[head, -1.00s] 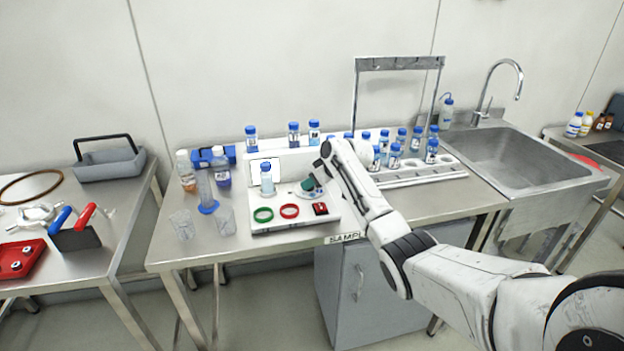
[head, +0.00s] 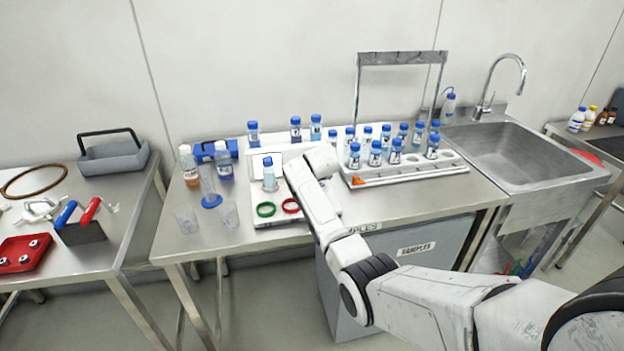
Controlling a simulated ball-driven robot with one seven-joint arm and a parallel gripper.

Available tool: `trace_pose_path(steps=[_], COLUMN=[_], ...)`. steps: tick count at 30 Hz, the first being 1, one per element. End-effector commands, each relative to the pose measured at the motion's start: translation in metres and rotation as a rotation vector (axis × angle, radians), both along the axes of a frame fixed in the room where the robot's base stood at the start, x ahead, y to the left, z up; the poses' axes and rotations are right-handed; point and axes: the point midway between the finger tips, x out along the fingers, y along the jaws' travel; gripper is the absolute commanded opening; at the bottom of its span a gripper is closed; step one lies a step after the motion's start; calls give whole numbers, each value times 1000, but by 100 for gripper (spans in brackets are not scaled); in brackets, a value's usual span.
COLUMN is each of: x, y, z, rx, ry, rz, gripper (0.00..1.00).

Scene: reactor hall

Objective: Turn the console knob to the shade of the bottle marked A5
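The white console (head: 262,222) stands on the steel bench, with a green ring (head: 266,209) and a red ring (head: 290,205) at its front. A blue-capped bottle of pale blue liquid (head: 269,172) stands upright on its left part. My arm covers the console's right part, and no knob shows. My gripper is hidden behind my own wrist, so its fingers do not show. Several blue-capped bottles stand in the white rack (head: 440,170) to the right, and others stand behind the console (head: 296,130). Their labels are too small to read, so I cannot tell which is A5.
An orange piece (head: 358,181) lies at the rack's left front. Clear beakers (head: 187,220) and a cylinder (head: 208,185) stand left of the console. A metal frame (head: 400,60) rises behind the rack. A sink (head: 515,155) is at right. Bench front right of my arm is clear.

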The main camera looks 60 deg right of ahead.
Motion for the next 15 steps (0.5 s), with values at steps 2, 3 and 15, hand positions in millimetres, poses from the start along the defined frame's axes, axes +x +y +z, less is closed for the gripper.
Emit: trace_pose_path(steps=[2,3,15], x=[1,1,1], y=[1,0,1], z=[-1,-1,0], rx=[1,1,2], ry=[0,0,1], rz=[-18,-25,-41], gripper=[2,2,2])
